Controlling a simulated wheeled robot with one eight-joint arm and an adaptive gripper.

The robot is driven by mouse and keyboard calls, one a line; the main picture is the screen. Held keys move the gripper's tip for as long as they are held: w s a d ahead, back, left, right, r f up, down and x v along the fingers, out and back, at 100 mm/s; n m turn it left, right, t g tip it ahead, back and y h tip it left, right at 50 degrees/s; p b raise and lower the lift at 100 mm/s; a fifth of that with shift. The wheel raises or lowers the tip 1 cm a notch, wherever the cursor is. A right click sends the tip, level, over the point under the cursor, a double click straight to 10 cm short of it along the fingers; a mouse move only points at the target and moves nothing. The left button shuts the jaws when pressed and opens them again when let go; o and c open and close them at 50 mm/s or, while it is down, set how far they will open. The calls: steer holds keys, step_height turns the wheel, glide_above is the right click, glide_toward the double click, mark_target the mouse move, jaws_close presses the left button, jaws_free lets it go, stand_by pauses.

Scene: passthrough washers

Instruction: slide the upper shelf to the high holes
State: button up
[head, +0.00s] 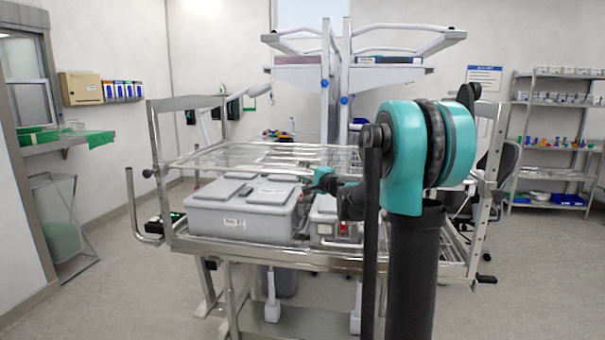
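The upper shelf (225,158) is a metal wire rack across the middle of a steel cart. It sits low on the cart's side frames, just above the grey bins. The left side frame (157,140) and the right side frame (488,150) rise above the shelf; holes show in the right one. My gripper (323,179) is at the shelf's front edge, right of centre, partly hidden by my arm. I cannot tell whether its fingers are open or shut, or whether they touch the rail.
A large grey lidded bin (240,207) and a smaller bin (324,217) stand on the cart's lower deck (275,254), close under the shelf. Another tall rack with trays (300,60) stands behind. A stocked shelf unit (555,140) is at the right wall.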

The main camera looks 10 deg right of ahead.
steer(key=shift+c, duration=0.4)
jaws_close()
step_height(320, 180, up, 6)
steer(key=shift+r, duration=0.3)
steer(key=shift+w, duration=0.1)
steer(key=shift+o, duration=0.4)
jaws_free()
